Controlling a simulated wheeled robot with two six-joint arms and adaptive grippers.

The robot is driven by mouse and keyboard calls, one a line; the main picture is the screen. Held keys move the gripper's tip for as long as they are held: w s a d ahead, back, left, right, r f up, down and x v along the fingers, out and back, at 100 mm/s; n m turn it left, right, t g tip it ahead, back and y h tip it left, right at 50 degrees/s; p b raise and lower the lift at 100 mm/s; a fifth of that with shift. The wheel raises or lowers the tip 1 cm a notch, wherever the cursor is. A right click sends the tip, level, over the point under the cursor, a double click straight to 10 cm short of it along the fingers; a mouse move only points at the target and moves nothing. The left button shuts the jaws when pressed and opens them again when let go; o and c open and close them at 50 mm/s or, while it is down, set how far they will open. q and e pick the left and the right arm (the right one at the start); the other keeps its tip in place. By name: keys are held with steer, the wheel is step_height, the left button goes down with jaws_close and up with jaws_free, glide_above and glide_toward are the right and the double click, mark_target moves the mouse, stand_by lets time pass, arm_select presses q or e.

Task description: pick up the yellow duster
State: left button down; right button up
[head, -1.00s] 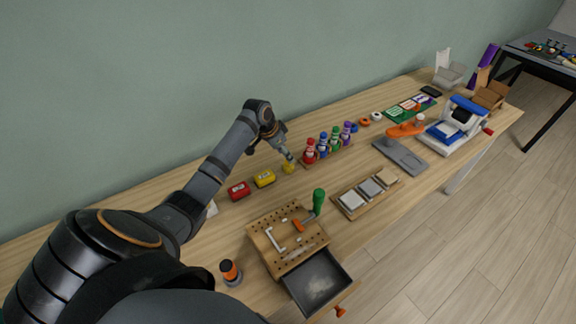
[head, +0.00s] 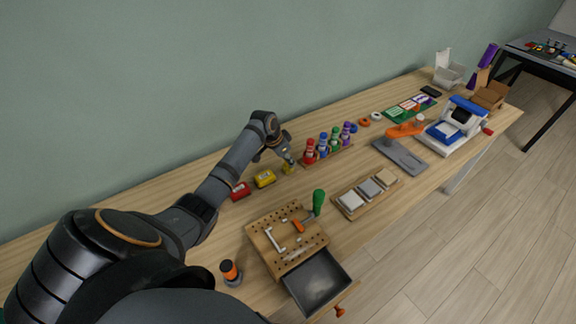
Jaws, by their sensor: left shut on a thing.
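The yellow duster (head: 288,169) is a small yellow piece on the table, left of the row of bottles. My left gripper (head: 289,162) comes down onto it from above and is shut on it. The fingers hide part of the duster, and I cannot tell whether it is clear of the table top. My right gripper is not in view.
A yellow block (head: 264,179) and a red block (head: 240,190) lie just left of the duster. A rack of coloured bottles (head: 323,147) stands close on the right. A pegboard box (head: 285,238) with an open drawer (head: 318,280) is nearer.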

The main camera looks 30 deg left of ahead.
arm_select(q)
steer(key=shift+r, duration=0.1)
steer(key=shift+r, duration=0.35)
step_height(320, 180, up, 3)
steer(key=shift+s+d+f+b, duration=0.1)
steer(key=shift+f+b, duration=0.05)
steer(key=shift+b, duration=0.2)
steer(key=s+d+r, duration=0.8)
steer(key=s+r, duration=0.1)
steer(key=s, duration=0.2)
steer(key=shift+r+b, duration=0.2)
steer(key=shift+b, duration=0.15)
